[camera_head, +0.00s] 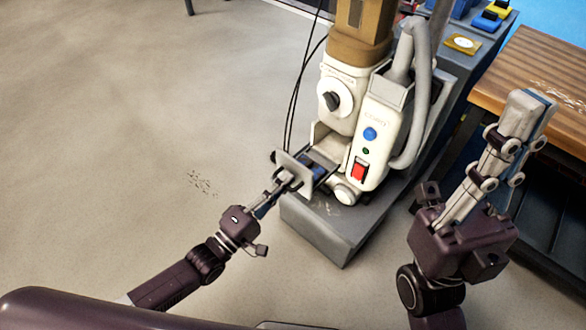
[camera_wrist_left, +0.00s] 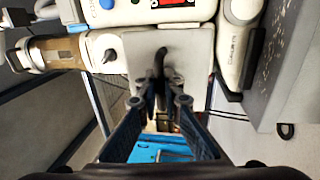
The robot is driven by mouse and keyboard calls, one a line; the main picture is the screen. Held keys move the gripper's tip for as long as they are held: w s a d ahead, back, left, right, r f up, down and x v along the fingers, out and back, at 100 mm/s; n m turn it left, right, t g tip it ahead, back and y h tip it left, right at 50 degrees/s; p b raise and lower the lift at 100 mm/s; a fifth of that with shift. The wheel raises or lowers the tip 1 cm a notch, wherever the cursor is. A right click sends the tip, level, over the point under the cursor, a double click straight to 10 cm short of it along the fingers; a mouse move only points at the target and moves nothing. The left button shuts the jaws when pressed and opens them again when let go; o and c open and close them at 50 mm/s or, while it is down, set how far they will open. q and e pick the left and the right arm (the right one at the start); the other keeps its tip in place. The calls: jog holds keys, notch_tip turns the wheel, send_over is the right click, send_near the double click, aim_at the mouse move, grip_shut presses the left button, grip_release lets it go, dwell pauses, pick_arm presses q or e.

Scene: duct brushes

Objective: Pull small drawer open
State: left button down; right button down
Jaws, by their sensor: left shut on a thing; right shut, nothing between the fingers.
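The small drawer has a pale front plate (camera_head: 293,167) and stands out from the foot of the white machine (camera_head: 372,135) in the head view. Something dark and blue shows behind the plate. In the left wrist view the drawer front (camera_wrist_left: 195,50) faces me, with a dark handle (camera_wrist_left: 160,62) in its middle. My left gripper (camera_head: 284,178) is shut on the handle; its fingers (camera_wrist_left: 160,88) meet there in the wrist view. The fingers partly hide the handle. My right gripper (camera_head: 530,108) is shut and empty, beside the wooden table, away from the drawer.
The machine stands on a grey plinth (camera_head: 345,240), with a grey hose (camera_head: 418,100) on its right side. A wooden table (camera_head: 548,70) is at the right. Yellow and blue items (camera_head: 490,18) lie at the back. The floor (camera_head: 130,130) to the left is clear.

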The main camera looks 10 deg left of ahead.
pick_arm(q)
jog(key=c, duration=2.3)
grip_release()
jog(key=shift+c, duration=0.2)
jog(key=v, duration=1.2)
